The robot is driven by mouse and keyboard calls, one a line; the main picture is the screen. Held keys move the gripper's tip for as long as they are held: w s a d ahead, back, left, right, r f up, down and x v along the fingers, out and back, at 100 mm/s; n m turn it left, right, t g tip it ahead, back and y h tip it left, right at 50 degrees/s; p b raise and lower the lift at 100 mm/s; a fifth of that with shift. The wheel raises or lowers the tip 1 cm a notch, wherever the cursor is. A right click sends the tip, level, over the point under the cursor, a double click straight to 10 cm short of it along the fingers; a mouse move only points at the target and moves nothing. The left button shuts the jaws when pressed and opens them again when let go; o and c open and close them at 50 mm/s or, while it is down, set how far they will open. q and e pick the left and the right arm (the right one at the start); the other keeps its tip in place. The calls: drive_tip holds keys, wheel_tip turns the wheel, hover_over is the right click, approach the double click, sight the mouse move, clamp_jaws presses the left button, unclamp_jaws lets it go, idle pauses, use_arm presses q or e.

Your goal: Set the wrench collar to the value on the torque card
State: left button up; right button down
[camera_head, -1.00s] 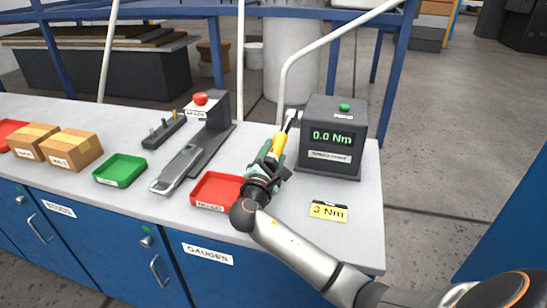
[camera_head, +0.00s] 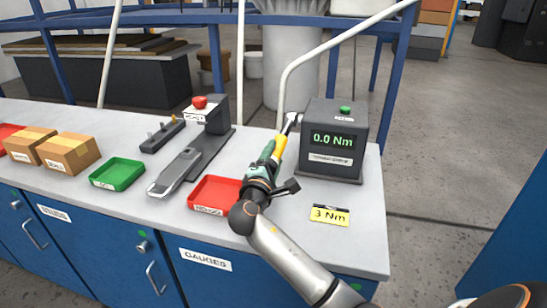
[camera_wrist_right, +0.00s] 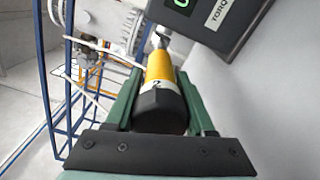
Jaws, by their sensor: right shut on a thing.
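My right gripper (camera_head: 267,165) is over the bench, left of the torque tester (camera_head: 333,140), its green fingers closed around the wrench's yellow part. The wrench (camera_head: 278,147) has a yellow body and a metal head that points away, up toward the tester's left side. In the right wrist view the yellow and black wrench (camera_wrist_right: 159,88) lies between the two green fingers, with a mark like "2" on it. The tester's green display reads 0.0 Nm and a green button sits on top. The yellow torque card (camera_head: 330,215) reads 3 Nm and lies flat in front of the tester. My left gripper is not seen.
A red tray (camera_head: 193,206) labelled NO-GO is just left of my right arm. A green tray (camera_head: 118,186), cardboard boxes (camera_head: 70,152), and a grey fixture with a red button (camera_head: 199,102) stand further left. The bench (camera_head: 350,255) is clear around the card.

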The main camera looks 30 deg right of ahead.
drive_tip(key=shift+c, duration=1.3)
unclamp_jaws()
drive_tip(key=v, duration=1.2)
drive_tip(key=shift+s+a+b, duration=0.15)
drive_tip(key=shift+s+b, duration=0.1)
drive_tip(key=shift+b, duration=0.1)
